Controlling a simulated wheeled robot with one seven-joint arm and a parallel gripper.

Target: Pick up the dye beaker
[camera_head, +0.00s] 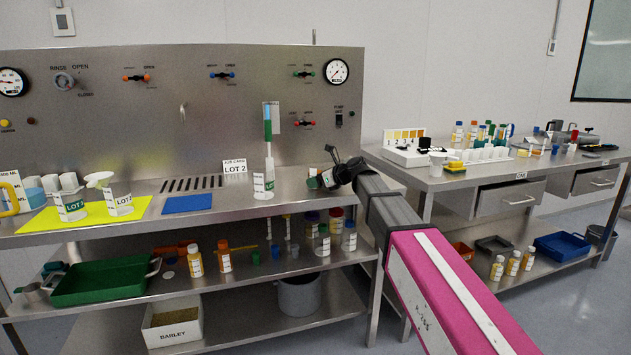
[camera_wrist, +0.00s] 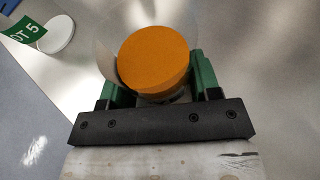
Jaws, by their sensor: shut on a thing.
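The dye beaker (camera_wrist: 154,54) is a clear round vessel with orange contents, seen from above in the wrist view. My gripper (camera_wrist: 153,82) is shut on it, with green fingers on either side of its wall. In the head view my gripper (camera_head: 322,180) is at the right end of the left steel bench. Only a small pale part of the beaker shows there; its orange contents are hidden. I cannot tell whether its base touches the bench.
A tall cylinder (camera_head: 268,150) stands left of my gripper, near a LOT 2 card (camera_head: 235,167). A blue mat (camera_head: 187,203) and yellow mat (camera_head: 40,220) lie farther left. The wrist view shows a white disc (camera_wrist: 57,33) by a green label. Bottles crowd the lower shelf.

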